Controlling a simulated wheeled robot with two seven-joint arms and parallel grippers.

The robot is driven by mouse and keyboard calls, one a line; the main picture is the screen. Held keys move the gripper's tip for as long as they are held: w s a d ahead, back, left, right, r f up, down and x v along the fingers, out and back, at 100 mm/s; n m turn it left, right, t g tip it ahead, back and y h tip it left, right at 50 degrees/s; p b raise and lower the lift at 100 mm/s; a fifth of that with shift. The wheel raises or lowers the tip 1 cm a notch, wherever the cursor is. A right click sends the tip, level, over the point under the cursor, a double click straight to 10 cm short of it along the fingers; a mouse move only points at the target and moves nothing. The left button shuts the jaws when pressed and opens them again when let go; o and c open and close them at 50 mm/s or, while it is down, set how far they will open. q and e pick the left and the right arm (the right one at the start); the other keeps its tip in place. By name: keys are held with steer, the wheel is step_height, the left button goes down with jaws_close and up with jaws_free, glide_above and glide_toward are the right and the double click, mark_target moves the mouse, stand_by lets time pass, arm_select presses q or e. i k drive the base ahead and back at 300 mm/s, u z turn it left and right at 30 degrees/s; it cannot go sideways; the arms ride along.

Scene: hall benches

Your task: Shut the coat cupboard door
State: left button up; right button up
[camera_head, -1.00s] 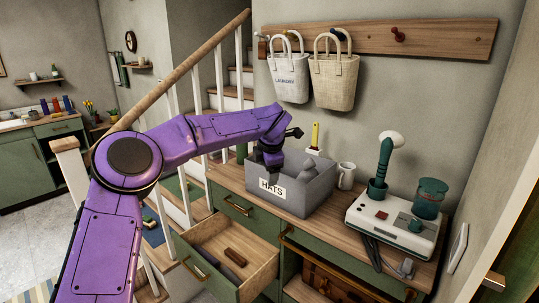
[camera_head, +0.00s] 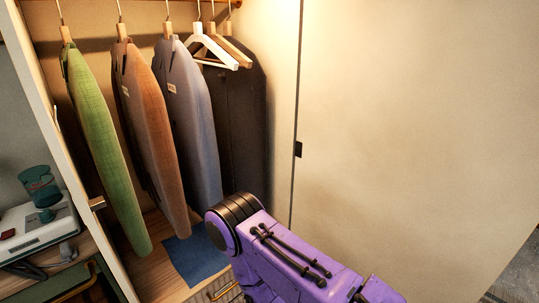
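The coat cupboard (camera_head: 95,204) stands open in the head view. Its door appears to be the wide cream panel (camera_head: 415,120) on the right, swung outward, with a small dark fitting (camera_head: 298,149) at its inner edge. Its lower right edge shows at the bottom right. My purple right arm comes in from the bottom, in front of the cupboard opening and the door's lower inner part. Its gripper is not in view, and I cannot tell whether the arm touches the door. My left gripper is not in view.
Inside hang a green coat (camera_head: 100,145), a brown coat (camera_head: 150,125), a blue-grey coat (camera_head: 190,120), a dark coat (camera_head: 245,125) and empty hangers (camera_head: 213,45). A blue mat (camera_head: 195,255) lies on the cupboard floor. A white appliance (camera_head: 38,228) stands on the bench at left.

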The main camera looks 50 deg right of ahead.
mark_target(417, 150)
steer(key=k, duration=1.35)
steer(key=z, duration=3.55)
steer(key=i, duration=3)
steer(key=u, duration=3.9)
steer(key=i, duration=0.95)
